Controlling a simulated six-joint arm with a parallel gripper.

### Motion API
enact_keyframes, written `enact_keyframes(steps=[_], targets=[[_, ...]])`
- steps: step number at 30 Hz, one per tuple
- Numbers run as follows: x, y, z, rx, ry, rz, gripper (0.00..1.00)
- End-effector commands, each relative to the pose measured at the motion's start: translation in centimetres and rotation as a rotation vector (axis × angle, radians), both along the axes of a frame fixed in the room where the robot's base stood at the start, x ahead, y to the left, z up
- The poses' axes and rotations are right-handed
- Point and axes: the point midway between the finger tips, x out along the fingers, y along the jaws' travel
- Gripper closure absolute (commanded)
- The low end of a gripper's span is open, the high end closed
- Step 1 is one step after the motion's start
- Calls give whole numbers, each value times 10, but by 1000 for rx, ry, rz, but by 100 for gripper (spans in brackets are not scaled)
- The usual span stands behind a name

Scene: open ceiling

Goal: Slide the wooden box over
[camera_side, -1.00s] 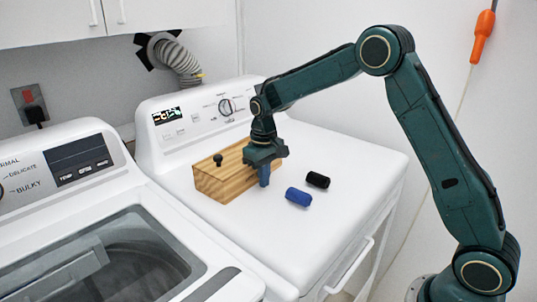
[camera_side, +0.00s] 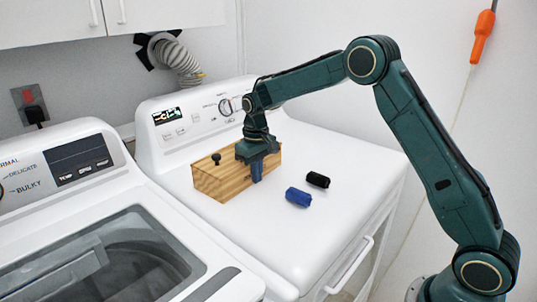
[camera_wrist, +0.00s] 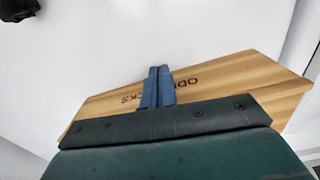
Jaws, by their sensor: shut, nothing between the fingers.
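The wooden box (camera_side: 222,180) lies on top of the white dryer, close to its control panel, with a dark knob on its near left part. In the wrist view the box (camera_wrist: 235,75) spans behind my fingers, and dark lettering on it is partly hidden by them. My gripper (camera_side: 257,174) is shut and empty, with its blue fingers pointing down at the front right side of the box. The fingers also show shut together in the wrist view (camera_wrist: 158,76). I cannot tell whether they touch the box.
A washer (camera_side: 75,220) with a glass lid stands at the left. The front and right of the dryer top are clear.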

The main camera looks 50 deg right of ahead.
Motion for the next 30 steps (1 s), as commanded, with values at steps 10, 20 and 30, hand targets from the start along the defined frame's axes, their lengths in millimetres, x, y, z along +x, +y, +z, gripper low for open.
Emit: enact_keyframes(steps=[10, 20, 30], targets=[[33, -2, 0, 0, -4, -1, 100], [60, -3, 0, 0, -4, -1, 100], [84, -4, 0, 0, -5, -1, 100]])
